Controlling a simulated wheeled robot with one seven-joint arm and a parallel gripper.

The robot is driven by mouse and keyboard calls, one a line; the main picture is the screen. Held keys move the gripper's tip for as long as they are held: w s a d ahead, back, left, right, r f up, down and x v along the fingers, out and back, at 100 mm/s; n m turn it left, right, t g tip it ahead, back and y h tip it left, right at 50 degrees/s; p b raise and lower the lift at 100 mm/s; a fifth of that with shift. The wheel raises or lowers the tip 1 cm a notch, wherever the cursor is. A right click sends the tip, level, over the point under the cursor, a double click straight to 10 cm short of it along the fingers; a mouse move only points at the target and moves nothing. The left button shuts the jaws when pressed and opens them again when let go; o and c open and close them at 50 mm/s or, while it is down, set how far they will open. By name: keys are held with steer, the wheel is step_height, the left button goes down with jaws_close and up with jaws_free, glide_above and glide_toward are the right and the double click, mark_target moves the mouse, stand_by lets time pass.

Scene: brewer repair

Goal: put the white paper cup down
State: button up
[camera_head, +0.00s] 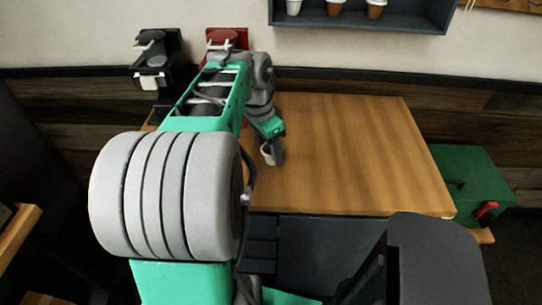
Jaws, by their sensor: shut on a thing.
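The white paper cup (267,157) is small in the head view, low over the left part of the wooden table. My gripper (273,153) points down and is shut on the cup. The gripper's finger covers part of the cup. I cannot tell whether the cup's base touches the table top (350,150). My arm hides the table's left side.
A black machine (158,60) and a red machine (228,38) stand behind the table at the left. A dark wall shelf (405,15) holds several cups. A green box (470,172) is right of the table. The table's middle and right are bare.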

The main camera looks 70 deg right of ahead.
mark_target(270, 154)
steer(key=shift+d+f, duration=0.15)
steer(key=shift+f, duration=0.8)
steer(key=shift+d+f, duration=0.1)
steer(key=shift+f, duration=0.85)
steer(key=o, duration=1.4)
steer(key=r, duration=0.4)
steer(key=w+a+r+p, duration=0.1)
steer(key=r, duration=0.7)
steer(key=shift+w+a, duration=0.3)
steer(key=shift+w, duration=0.05)
steer(key=w+a+f+n+t+h, duration=0.1)
steer(key=w+a+f+n+t, duration=0.25)
steer(key=w+a+n, duration=1.35)
steer(key=w+a+f+n+y, duration=0.1)
steer(key=w+a+f+n, duration=0.1)
steer(key=a, duration=0.5)
steer(key=w+a+f+n+t, duration=0.1)
steer(key=a+n, duration=0.3)
steer(key=a, duration=0.4)
steer(key=w+a+f+n+y, duration=0.1)
steer(key=w+a+f+n, duration=0.2)
steer(key=a, duration=0.4)
steer(key=shift+a+t+y, duration=0.25)
steer(key=shift+y, duration=0.05)
